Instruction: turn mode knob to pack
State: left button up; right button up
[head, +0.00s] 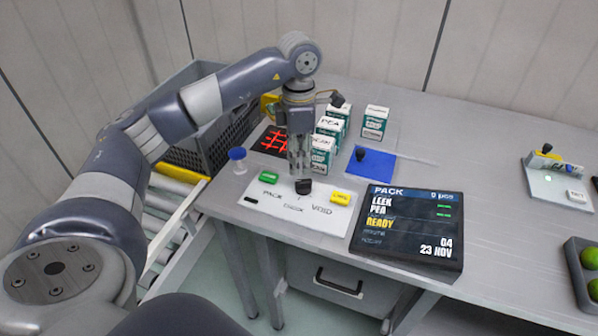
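The mode knob (303,187) is a small black knob on a white panel (285,215) at the front of the table. The panel is lettered PACK on the left, CHECK in the middle and VOID on the right. My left gripper (301,174) points straight down at the knob, its fingertips right at or just above it. I cannot tell whether they touch it or how far apart they are. Which way the knob points is unclear. A dark display (408,232) right of the panel reads PACK, LEEK, PEA and READY. My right gripper is not in view.
White-and-green cartons (375,122) stand behind the gripper. A blue-capped jar (237,160) is left of the panel. A grey crate (198,75) stands at the left.

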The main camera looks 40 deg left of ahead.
aim_at(299, 181)
pick_arm(q)
notch_tip(299, 181, up, 5)
dwell(0.8)
